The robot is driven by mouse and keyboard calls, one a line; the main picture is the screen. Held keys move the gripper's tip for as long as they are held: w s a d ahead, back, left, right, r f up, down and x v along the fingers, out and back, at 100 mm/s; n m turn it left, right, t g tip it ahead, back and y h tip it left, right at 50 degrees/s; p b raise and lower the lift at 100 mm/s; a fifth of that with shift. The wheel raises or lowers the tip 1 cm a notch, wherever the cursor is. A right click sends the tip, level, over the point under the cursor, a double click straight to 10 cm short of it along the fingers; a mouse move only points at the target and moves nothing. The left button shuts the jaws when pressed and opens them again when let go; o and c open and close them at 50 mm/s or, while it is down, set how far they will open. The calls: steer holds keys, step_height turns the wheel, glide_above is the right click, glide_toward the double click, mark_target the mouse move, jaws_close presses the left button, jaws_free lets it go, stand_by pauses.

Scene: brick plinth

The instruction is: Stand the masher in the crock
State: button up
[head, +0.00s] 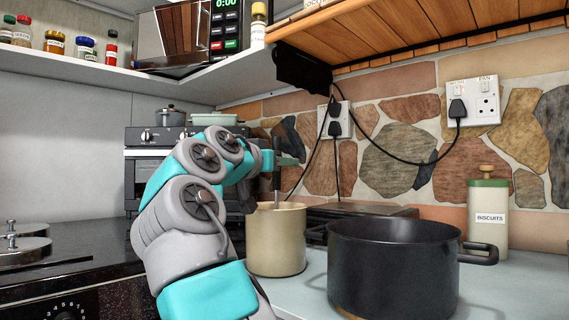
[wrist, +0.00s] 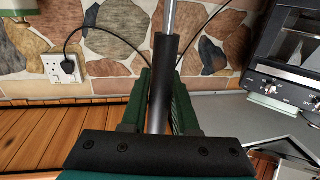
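The masher has a dark handle (wrist: 162,85) and a thin metal shaft (wrist: 170,15). My gripper (head: 286,161) is above the crock, and its green fingers also show in the wrist view (wrist: 160,102). They are shut on the handle, one on each side. In the head view the masher's shaft (head: 276,190) hangs about upright and runs down into the mouth of the cream crock (head: 277,245). The masher's head is out of sight behind the crock's front wall. I cannot tell whether it touches the bottom.
A large black pot (head: 395,270) stands right of the crock, close to it. A biscuits jar (head: 488,220) stands behind the pot at the right. A wooden-slatted cupboard underside (head: 430,40) and a hanging cable (head: 385,155) are above. A cooker (head: 140,165) stands at the back left.

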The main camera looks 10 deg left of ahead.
steer(key=o, duration=0.3)
steer(key=shift+o, duration=0.2)
steer(key=b+v, duration=0.1)
steer(key=v, duration=0.6)
steer(key=shift+s+b, duration=0.4)
steer(key=shift+s, duration=0.05)
